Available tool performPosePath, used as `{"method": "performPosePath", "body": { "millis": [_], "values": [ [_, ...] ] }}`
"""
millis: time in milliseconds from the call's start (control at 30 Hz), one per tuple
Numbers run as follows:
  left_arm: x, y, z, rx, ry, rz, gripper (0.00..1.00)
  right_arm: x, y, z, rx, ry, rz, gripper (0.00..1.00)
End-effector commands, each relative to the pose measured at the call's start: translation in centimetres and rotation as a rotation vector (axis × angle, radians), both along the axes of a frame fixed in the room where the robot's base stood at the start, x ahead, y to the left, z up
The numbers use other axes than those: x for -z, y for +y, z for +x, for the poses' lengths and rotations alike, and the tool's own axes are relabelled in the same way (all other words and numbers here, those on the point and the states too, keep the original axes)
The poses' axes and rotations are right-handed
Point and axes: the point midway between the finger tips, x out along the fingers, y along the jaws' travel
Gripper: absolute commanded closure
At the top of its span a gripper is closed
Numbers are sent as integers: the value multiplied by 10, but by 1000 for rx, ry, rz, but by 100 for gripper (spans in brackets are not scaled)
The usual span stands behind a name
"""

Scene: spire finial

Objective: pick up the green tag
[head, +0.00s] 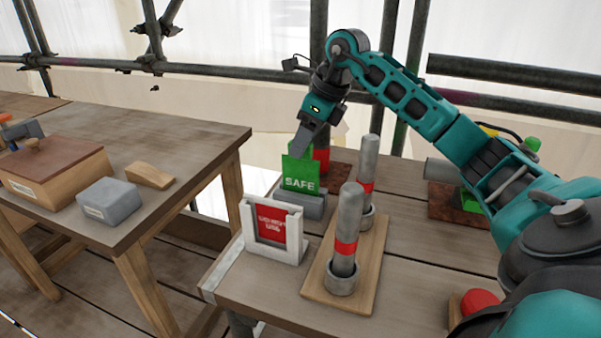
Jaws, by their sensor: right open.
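The green tag (300,178), marked SAFE, stands upright in a small grey block (314,207) on the right-hand table. My right gripper (302,146) comes down from above and is at the tag's top edge. It is open, with a finger in front of the tag's upper part. I cannot tell whether it touches the tag. My left gripper is not in view.
A white holder (293,237) with a red card (270,223) stands just in front of the tag. Right of it, a wooden board (318,284) bears two grey rods with red bands (346,247). Scaffold tubes run behind. Another wooden table (165,143) stands at left, with a gap between.

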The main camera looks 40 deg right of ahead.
Motion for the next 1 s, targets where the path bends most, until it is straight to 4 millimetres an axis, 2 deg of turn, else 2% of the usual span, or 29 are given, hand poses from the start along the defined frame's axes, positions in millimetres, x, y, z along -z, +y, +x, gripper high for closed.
{"method": "performPosePath", "body": {
  "millis": [33,167,433,1000],
  "values": [
    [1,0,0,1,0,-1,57,9,2,3,-1,2,4,47],
    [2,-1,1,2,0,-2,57,21,4,8,0,0,2,47],
    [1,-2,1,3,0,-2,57,23,4,9,0,-1,0,47],
    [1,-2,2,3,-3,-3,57,22,4,9,0,-1,0,100]
  ]
}}
